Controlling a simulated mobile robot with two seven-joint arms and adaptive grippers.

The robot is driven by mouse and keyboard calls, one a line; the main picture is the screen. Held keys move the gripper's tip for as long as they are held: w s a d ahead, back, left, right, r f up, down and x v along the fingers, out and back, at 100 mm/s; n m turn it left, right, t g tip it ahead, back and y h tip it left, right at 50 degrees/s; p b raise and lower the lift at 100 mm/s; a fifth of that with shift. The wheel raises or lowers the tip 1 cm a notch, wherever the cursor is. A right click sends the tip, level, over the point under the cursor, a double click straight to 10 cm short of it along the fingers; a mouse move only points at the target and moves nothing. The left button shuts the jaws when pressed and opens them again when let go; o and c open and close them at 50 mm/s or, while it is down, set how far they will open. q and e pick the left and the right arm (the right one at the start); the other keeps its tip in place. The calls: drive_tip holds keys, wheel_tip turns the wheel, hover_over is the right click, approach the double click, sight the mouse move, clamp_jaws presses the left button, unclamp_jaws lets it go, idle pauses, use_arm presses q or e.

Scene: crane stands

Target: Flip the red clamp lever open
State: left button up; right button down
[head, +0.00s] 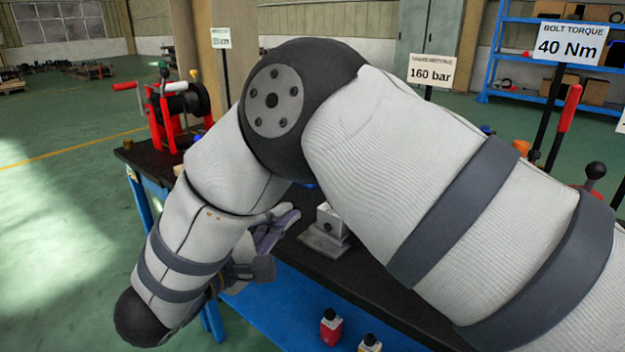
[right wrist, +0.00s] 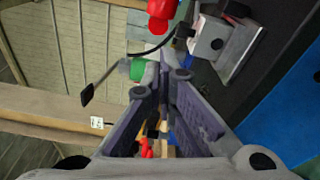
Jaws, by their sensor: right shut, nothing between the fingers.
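My right arm crosses the middle of the head view and hides much of the bench. My right gripper (head: 284,226) is shut and empty, beside a grey metal block on a plate (head: 326,232). In the right wrist view the gripper's two purple-grey fingers (right wrist: 166,78) come together at the tips. The block (right wrist: 209,42) is beyond them at upper right. A red grip-like part (right wrist: 161,13) shows at the top edge, apart from the fingers. I cannot tell whether it is the clamp lever. An upright red lever (head: 569,108) stands at the far right of the head view. My left gripper is out of view.
A red winch-like device (head: 165,112) stands at the bench's left end. Signs reading 160 bar (head: 431,72) and 40 Nm (head: 566,47) stand behind the arm. Green floor is free at left.

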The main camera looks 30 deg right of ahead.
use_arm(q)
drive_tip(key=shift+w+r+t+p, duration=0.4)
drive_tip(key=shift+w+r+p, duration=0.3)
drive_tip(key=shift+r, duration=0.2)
use_arm(e)
drive_tip(key=w+d, duration=0.1)
drive_tip(key=d, duration=1)
drive_tip(key=shift+w+d+r, duration=0.25)
drive_tip(key=shift+w+r, duration=0.05)
drive_tip(key=shift+r, duration=0.05)
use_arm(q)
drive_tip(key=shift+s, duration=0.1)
